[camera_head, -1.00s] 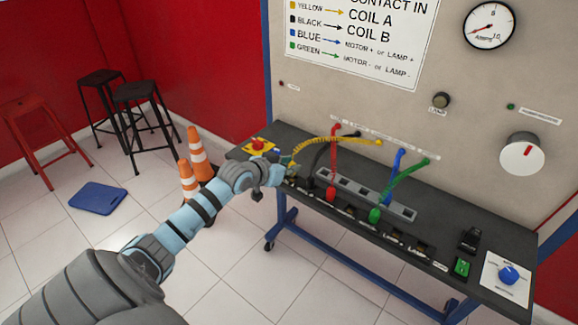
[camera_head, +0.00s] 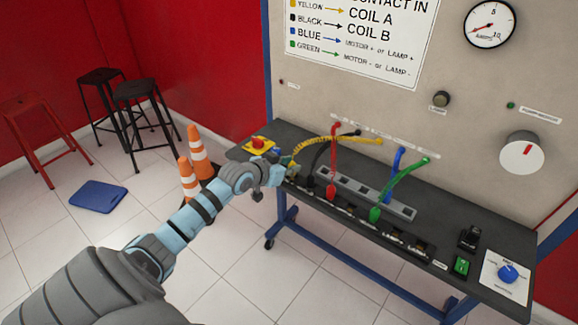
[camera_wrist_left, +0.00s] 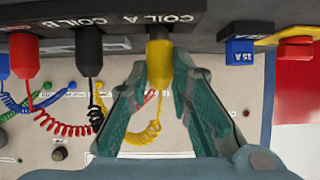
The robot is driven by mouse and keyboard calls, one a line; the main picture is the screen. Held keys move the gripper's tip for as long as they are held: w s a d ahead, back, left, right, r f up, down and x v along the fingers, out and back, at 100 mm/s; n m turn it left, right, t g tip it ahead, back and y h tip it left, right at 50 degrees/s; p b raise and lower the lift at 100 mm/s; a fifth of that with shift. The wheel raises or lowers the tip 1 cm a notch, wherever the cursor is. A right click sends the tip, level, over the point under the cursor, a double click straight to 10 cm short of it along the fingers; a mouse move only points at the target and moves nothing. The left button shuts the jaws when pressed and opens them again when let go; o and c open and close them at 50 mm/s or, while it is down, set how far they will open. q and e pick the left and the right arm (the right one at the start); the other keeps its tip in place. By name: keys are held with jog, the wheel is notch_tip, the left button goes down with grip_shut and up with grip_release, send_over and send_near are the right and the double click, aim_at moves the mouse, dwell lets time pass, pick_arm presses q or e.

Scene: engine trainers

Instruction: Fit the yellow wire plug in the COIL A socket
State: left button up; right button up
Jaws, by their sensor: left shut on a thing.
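My left gripper (camera_head: 287,172) is at the left end of the bench's front row. In the left wrist view the gripper (camera_wrist_left: 158,88) is shut on the yellow plug (camera_wrist_left: 159,62), one finger on each side. The plug's far end meets the dark panel right by the COIL A label (camera_wrist_left: 170,18). The COIL A socket is hidden behind the plug, so I cannot tell how deep it sits. The yellow coiled wire (camera_wrist_left: 147,132) hangs from the plug and shows in the head view (camera_head: 318,143). My right gripper is not in view.
The black plug (camera_wrist_left: 89,52) by COIL B and the red plug (camera_wrist_left: 24,57) stand beside the yellow one. The green plug (camera_head: 375,213) is further right. A red stop button (camera_head: 258,142) on a yellow box is close to my left gripper.

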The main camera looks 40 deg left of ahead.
pick_arm(q)
jog(key=shift+f+b, duration=0.3)
jog(key=shift+f, duration=0.25)
jog(key=o, duration=0.7)
jog(key=s+r+p, duration=0.1)
jog(key=p, duration=0.2)
jog(key=s+r+p, duration=0.2)
jog(key=p, duration=0.1)
jog(key=shift+s+r+p, duration=0.2)
jog(key=shift+s+p, duration=0.05)
jog(key=shift+p, duration=0.05)
jog(key=shift+s, duration=0.25)
jog(key=shift+f, duration=0.1)
